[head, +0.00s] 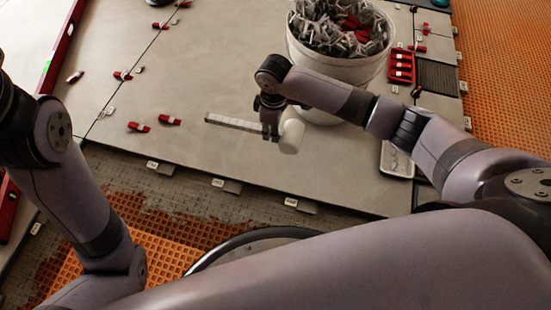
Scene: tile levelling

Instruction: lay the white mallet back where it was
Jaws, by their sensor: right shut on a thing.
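The white mallet (291,137) is in the middle of the head view, over the large grey tile. Its pale head is at the right and its segmented grey handle points left. My right gripper (270,131) is above it, shut on the handle close to the head. The fingers hide that part of the handle. I cannot tell whether the mallet touches the tile or hangs just above it. My left arm shows at the left, but its gripper is not in view.
A white bucket (337,70) full of grey and red clips stands just behind the mallet. A red tray (401,66) and a trowel-like plate (396,158) lie to the right. Red wedges (169,119) lie left of the handle. Tile in front of the mallet is clear.

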